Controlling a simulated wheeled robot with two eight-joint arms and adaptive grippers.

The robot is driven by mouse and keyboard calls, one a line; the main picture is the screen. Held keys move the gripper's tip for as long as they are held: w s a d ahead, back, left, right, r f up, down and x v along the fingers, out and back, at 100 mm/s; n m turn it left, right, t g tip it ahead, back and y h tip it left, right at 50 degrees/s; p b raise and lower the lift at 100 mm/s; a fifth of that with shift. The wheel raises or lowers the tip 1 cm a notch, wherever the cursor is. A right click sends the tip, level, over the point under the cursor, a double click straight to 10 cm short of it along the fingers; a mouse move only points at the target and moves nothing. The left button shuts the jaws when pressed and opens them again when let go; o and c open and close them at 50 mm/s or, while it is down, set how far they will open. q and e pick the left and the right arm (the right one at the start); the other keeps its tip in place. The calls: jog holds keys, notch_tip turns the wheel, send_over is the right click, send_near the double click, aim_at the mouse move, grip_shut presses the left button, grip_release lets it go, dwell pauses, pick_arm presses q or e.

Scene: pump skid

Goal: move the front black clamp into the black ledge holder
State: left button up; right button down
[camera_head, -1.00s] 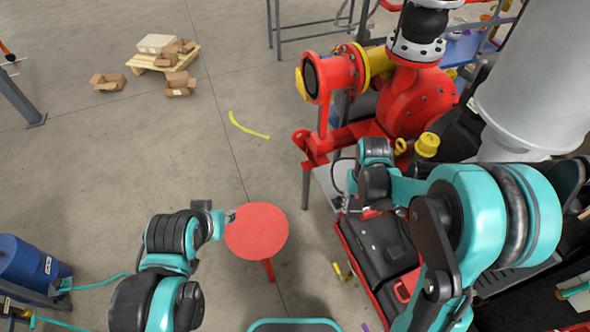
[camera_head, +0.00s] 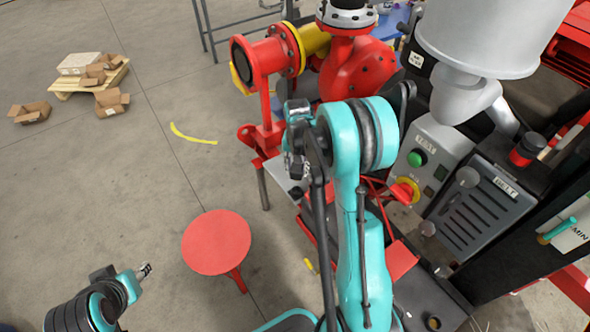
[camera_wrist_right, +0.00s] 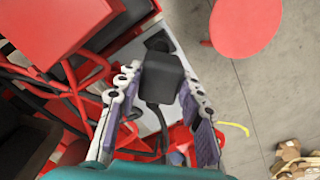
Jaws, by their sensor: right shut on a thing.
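My right gripper (camera_head: 297,168) hangs at the front left of the red pump, above a grey ledge. In the right wrist view its two fingers (camera_wrist_right: 164,98) stand on either side of a black block, the black clamp (camera_wrist_right: 163,77), and hold it. A dark piece (camera_wrist_right: 159,43) sits on the pale ledge just beyond the clamp; it may be the black ledge holder, but the clamp partly covers it. My left gripper (camera_head: 145,270) is at the lower left, away from the skid; its jaws are too small to read.
The red pump (camera_head: 356,72) stands behind the right gripper. A control box (camera_head: 420,165) with a green button and a louvred panel (camera_head: 488,205) are to the right. A round red stool (camera_head: 217,242) stands on the open floor. Cardboard boxes on a pallet (camera_head: 90,82) lie far left.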

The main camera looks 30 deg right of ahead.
jog(key=shift+f+b, duration=1.9)
jog(key=shift+f, duration=0.95)
jog(key=shift+r, duration=0.25)
jog(key=shift+s, duration=0.1)
jog(key=shift+f+b, duration=1.4)
jog(key=shift+f, duration=0.3)
jog(key=c, duration=0.9)
grip_release()
